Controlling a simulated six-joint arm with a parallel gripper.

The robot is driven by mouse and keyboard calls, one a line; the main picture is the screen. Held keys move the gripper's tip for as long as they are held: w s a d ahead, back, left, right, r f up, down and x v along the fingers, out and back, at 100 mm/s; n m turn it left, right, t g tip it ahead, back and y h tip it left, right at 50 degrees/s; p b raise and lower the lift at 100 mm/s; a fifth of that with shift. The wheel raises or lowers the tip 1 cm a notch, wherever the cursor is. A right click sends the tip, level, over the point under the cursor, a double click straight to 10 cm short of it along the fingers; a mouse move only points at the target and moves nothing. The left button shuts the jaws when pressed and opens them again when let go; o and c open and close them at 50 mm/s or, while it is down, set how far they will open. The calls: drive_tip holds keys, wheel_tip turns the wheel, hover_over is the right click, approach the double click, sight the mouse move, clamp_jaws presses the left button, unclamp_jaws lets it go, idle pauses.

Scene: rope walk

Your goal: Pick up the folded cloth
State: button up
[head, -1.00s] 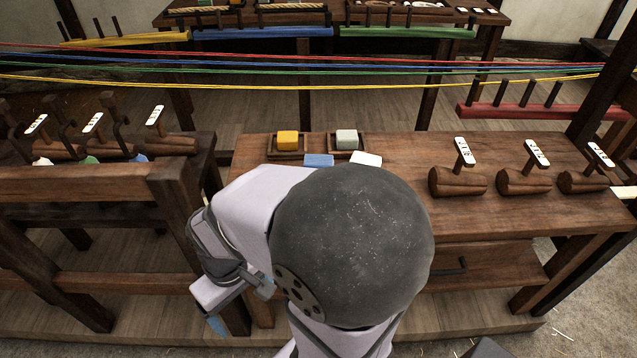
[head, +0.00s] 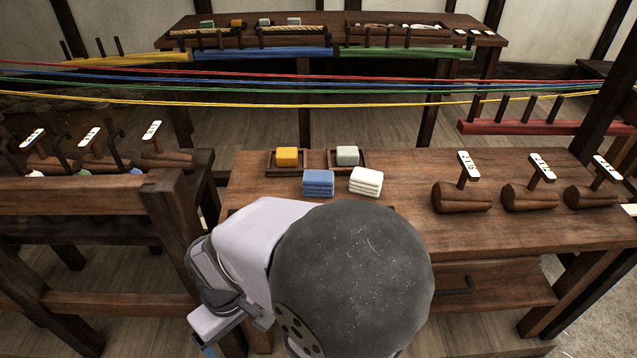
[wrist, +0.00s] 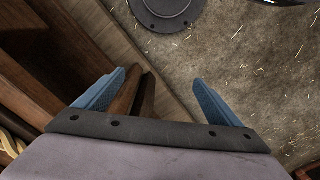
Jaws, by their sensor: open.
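A blue folded cloth (head: 318,183) and a white folded cloth (head: 366,181) lie side by side on the wooden bench (head: 410,205) in the head view, just beyond my arm. I cannot tell which one the task means. My gripper (wrist: 165,92) shows in the wrist view with its two blue fingers spread wide and nothing between them. It points down past wooden legs toward the floor, away from the cloths. In the head view my fingertips are mostly out of frame at the lower left.
Wooden tools with white tags (head: 463,190) stand on the bench's right. Coloured ropes (head: 330,95) stretch across behind the bench. A wooden frame (head: 175,215) stands at left.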

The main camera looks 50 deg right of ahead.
drive_tip(key=shift+r, duration=0.1)
drive_tip(key=w+d+r+t+p, duration=0.1)
drive_tip(key=w+r+p, duration=0.2)
drive_tip(key=r+p, duration=0.45)
drive_tip(key=w+r+t+p, duration=0.1)
drive_tip(key=w+r+p, duration=0.2)
drive_tip(key=r+p, duration=0.4)
drive_tip(key=w+d+r+m+p, duration=0.1)
drive_tip(key=w+d+r+p, duration=0.15)
drive_tip(key=w+p, duration=0.2)
drive_tip(key=m+h+p, duration=0.1)
drive_tip(key=m+h, duration=0.2)
drive_tip(key=m, duration=0.6)
hover_over(318, 176)
drive_tip(key=s+a, duration=0.1)
drive_tip(key=a, duration=0.1)
drive_tip(key=shift+t, duration=0.4)
drive_tip(key=f, duration=0.6)
drive_tip(key=shift+s, duration=0.2)
drive_tip(key=shift+d+h, duration=0.15)
drive_tip(key=shift+h, duration=0.15)
drive_tip(key=shift+p+x, duration=0.55)
drive_tip(key=shift+x, duration=0.45)
drive_tip(key=shift+f, duration=0.2)
